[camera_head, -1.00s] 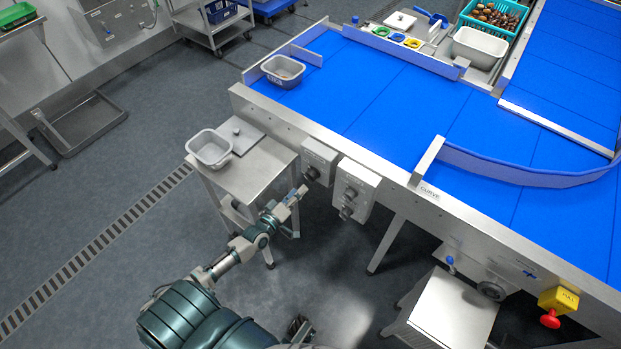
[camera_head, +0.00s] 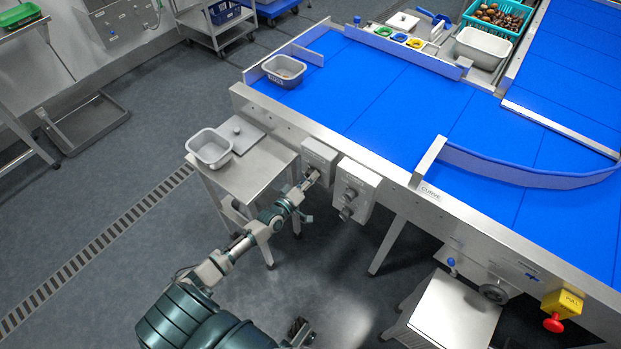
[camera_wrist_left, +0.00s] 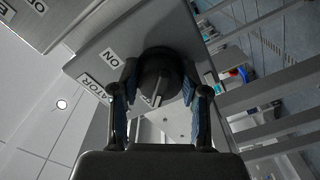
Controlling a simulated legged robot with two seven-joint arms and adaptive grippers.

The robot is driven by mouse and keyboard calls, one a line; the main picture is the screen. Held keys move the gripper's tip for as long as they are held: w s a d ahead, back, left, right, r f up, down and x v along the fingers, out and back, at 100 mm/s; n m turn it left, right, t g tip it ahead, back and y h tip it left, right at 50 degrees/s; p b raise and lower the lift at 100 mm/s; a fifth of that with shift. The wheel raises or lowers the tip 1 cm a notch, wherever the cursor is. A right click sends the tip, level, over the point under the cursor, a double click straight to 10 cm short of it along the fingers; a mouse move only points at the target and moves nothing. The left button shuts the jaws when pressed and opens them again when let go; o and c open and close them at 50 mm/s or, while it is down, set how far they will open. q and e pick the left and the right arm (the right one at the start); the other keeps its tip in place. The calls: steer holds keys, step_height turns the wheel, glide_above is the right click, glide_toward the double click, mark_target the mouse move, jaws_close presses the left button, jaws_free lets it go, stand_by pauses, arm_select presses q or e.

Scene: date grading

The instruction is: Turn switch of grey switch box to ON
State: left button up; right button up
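The grey switch box (camera_head: 321,157) hangs on the conveyor's side frame, the left of two similar boxes. In the left wrist view its face (camera_wrist_left: 105,42) shows an "ON" label and a second label partly cut off, reading "ATOR". Its dark round switch (camera_wrist_left: 160,72) has a raised grip bar pointing toward the bottom of the picture. My left gripper (camera_head: 313,177) is at the front of this box. In the left wrist view the left gripper's fingers (camera_wrist_left: 160,105) stand apart on either side of the switch; contact is not clear.
A second grey box (camera_head: 355,190) with knobs hangs just right. A steel side table (camera_head: 250,170) with a grey tub (camera_head: 209,148) stands close left of my arm. The blue conveyor (camera_head: 390,95) lies above. A red stop button (camera_head: 553,323) is far right.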

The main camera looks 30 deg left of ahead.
arm_select(q)
steer(key=shift+a+r, duration=0.1)
steer(key=shift+a, duration=0.1)
steer(key=shift+a+m, duration=0.1)
steer(key=shift+m, duration=0.3)
arm_select(e)
steer(key=shift+a, duration=0.3)
arm_select(q)
steer(key=shift+r+m+p, duration=0.15)
steer(key=shift+m+p, duration=0.3)
steer(key=shift+m, duration=0.05)
steer(key=m+p, duration=0.2)
steer(key=m, duration=0.5)
steer(key=shift+w+p, duration=0.1)
steer(key=shift+p, duration=0.3)
steer(key=m, duration=0.3)
steer(key=shift+a+p, duration=0.1)
steer(key=shift+p, duration=0.3)
steer(key=m, duration=0.2)
steer(key=shift+m, duration=0.3)
steer(key=shift+m+p, duration=0.45)
steer(key=shift+m, duration=1.35)
arm_select(e)
steer(key=s+f, duration=0.4)
steer(key=f, duration=0.9)
steer(key=shift+d+f+g, duration=0.3)
